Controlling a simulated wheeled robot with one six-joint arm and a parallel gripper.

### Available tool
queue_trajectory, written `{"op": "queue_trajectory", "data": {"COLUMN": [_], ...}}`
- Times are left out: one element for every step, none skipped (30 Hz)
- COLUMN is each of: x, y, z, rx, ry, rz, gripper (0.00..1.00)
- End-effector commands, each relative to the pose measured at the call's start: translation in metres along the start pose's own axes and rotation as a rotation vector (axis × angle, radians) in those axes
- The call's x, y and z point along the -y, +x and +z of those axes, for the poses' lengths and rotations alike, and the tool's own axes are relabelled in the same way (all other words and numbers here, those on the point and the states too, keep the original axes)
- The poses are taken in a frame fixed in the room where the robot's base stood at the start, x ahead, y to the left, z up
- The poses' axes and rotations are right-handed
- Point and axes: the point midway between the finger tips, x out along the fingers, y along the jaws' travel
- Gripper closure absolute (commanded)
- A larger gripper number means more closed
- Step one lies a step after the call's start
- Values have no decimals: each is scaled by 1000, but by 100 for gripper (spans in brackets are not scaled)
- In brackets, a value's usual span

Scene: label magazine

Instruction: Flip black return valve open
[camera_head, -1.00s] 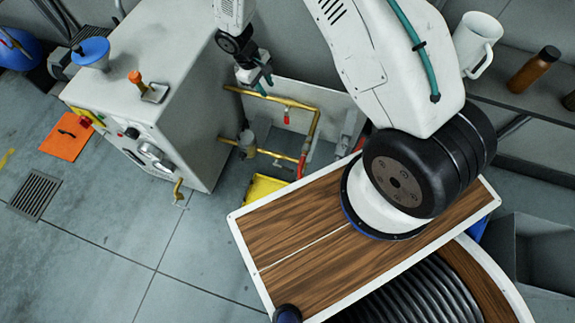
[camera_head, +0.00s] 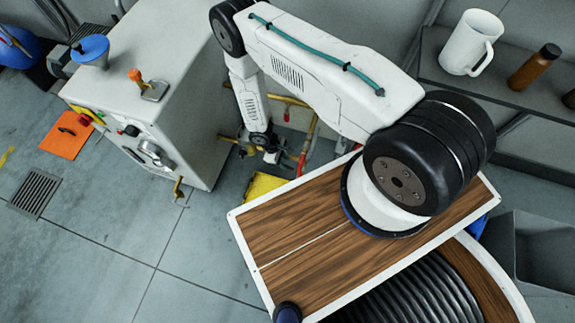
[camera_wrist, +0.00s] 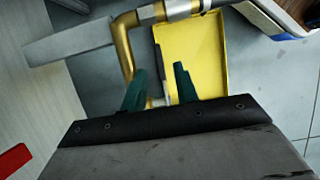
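In the wrist view a flat grey lever (camera_wrist: 70,42) sticks out to the left from the brass pipe (camera_wrist: 124,45), near a silver fitting. A short brass and pale pipe piece shows behind the fingers. In the head view my gripper (camera_head: 272,155) is low by the brass pipes, right of the grey cabinet, and hides much of the pipework.
The grey cabinet (camera_head: 190,110) stands close on the left of my arm. A yellow tray (camera_wrist: 205,50) lies below the pipes. A red handle (camera_wrist: 14,160) shows at lower left. The wood-topped surface (camera_head: 300,225) is on the right. A mug (camera_head: 470,42) and bottle (camera_head: 535,68) stand on a shelf.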

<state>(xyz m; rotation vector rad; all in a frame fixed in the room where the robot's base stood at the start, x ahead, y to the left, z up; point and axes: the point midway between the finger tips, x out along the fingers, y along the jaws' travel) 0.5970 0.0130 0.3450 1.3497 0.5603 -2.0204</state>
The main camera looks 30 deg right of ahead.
Motion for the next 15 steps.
{"op": "queue_trajectory", "data": {"x": [0, 0, 0, 0, 0, 0, 0, 0, 0, 0, 0, 0, 0, 0, 0], "y": [10, 15, 21, 25, 29, 34, 36, 38, 41, 43, 44, 45, 45, 45, 45], "z": [1, 1, 1, 0, 1, 1, 0, 0, 0, 0, 0, 0, 0, 0, 0], "rx": [1, 1, 1, 1, 1, 1, 0, 0, 0, 0, 1, 0, 0, 0, 0], "ry": [1, 0, 0, 1, 1, 1, 1, 1, 1, 1, 1, 1, 1, 1, 1], "rz": [-1, -1, -1, -1, -1, -1, -1, 0, 0, 0, -1, 0, 0, 0, 0], "gripper": [70, 70, 70, 70, 70, 70, 70, 70, 70, 70, 70, 70, 70, 70, 70]}}
